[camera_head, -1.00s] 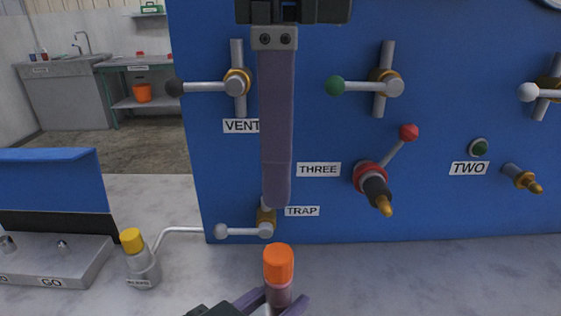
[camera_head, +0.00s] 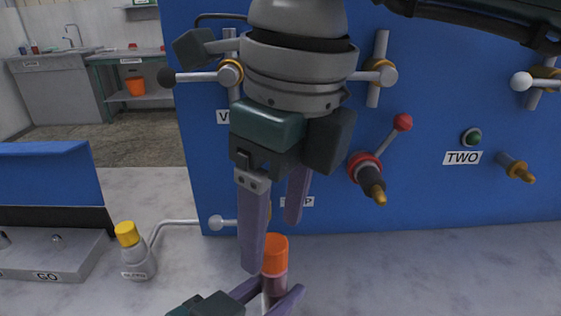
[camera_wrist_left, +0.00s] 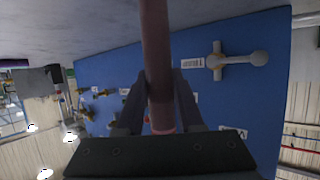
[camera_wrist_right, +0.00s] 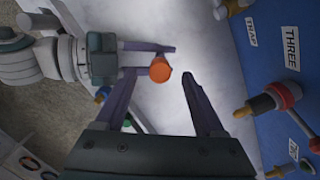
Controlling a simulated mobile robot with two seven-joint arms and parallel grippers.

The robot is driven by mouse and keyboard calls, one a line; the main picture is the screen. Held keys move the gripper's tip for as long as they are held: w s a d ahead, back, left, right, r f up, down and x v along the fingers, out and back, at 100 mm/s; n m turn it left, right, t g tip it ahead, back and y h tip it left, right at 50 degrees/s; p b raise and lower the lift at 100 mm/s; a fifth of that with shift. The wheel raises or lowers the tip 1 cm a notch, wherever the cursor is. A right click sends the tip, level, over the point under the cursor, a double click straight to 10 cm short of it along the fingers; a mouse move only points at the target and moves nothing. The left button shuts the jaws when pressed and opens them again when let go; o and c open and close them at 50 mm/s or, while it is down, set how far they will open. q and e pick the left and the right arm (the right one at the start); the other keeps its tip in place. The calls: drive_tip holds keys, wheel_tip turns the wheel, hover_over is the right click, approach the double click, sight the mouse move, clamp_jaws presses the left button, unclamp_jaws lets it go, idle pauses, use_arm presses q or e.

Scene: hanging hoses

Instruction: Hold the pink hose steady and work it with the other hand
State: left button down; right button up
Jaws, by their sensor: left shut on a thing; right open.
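The pink hose (camera_head: 274,283) stands upright at the bottom of the head view, with an orange end (camera_head: 274,253) on top. My left gripper (camera_head: 272,296) is shut on it below the orange end. In the left wrist view the hose (camera_wrist_left: 156,50) runs between the two fingers. My right gripper (camera_head: 272,245) is open and points down over the hose. In the right wrist view the orange end (camera_wrist_right: 160,69) shows between its fingertips, apart from the right finger. The hose below the orange end is mostly hidden there.
A blue panel (camera_head: 430,200) with valves and nozzles stands behind, including a red-handled valve (camera_head: 365,170). A yellow-capped bottle (camera_head: 133,250) stands at left on the grey surface, beside a box marked GO (camera_head: 45,262). The grey surface at right (camera_head: 450,270) is clear.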

sight(273, 242)
drive_tip(key=shift+w+a+f, duration=0.1)
drive_tip(key=shift+a+f, duration=0.05)
drive_tip(key=shift+f, duration=1.4)
clamp_jaws()
unclamp_jaws()
wheel_tip(273, 242, up, 12)
drive_tip(key=d, duration=0.1)
drive_tip(key=f, duration=0.8)
drive_tip(key=a+f, duration=0.1)
drive_tip(key=f, duration=0.3)
